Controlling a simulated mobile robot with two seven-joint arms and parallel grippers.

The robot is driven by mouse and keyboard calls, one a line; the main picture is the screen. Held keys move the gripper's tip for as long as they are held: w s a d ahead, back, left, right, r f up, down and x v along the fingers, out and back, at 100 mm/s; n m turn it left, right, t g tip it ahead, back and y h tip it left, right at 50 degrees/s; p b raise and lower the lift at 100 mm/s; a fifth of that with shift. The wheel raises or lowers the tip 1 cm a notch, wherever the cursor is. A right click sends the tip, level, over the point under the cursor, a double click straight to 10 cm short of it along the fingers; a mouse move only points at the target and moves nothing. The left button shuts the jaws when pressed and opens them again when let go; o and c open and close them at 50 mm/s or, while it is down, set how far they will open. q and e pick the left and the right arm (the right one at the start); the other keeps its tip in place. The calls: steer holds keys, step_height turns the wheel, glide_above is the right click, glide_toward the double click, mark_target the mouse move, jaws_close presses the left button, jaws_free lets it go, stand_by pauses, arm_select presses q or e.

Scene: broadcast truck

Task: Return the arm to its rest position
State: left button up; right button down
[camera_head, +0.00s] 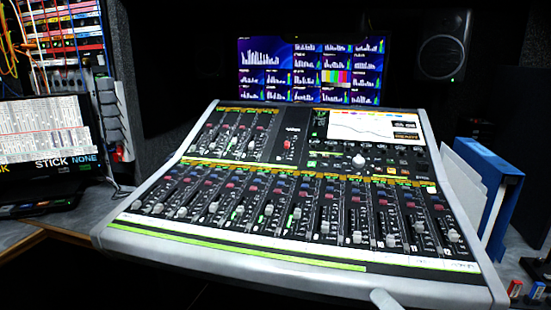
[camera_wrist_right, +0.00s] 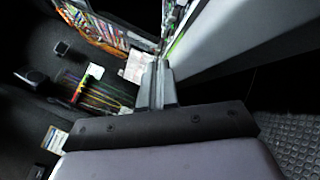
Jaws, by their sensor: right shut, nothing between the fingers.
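My right gripper (camera_wrist_right: 159,75) shows in the right wrist view, with its two fingers together and nothing between them. In the head view only a small pale grey piece of my right arm or gripper (camera_head: 385,299) shows at the bottom edge, just in front of the mixing console (camera_head: 230,258). The rest of that arm is out of frame. My left gripper is in neither view.
The wide console fills the middle, with lit screens (camera_head: 310,70) behind it. A blue binder (camera_head: 490,165) stands at right, near small red and blue items (camera_head: 515,289). A monitor (camera_head: 45,135) and patch cables are at left. The wrist view shows dark floor (camera_wrist_right: 30,120).

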steer(key=s+f+m+g+h, duration=0.35)
steer(key=s+f+m, duration=0.45)
steer(key=f+m, duration=0.5)
steer(key=s+f+m+g+h, duration=0.35)
steer(key=s+f+m, duration=0.5)
steer(key=m, duration=0.75)
arm_select(q)
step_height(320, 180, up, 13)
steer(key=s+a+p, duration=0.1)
steer(key=p, duration=1.5)
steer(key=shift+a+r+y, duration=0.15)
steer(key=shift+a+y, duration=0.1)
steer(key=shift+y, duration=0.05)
arm_select(e)
step_height(320, 180, up, 11)
steer(key=d+h, duration=0.1)
steer(key=shift+d, duration=0.35)
steer(key=shift+s, duration=0.1)
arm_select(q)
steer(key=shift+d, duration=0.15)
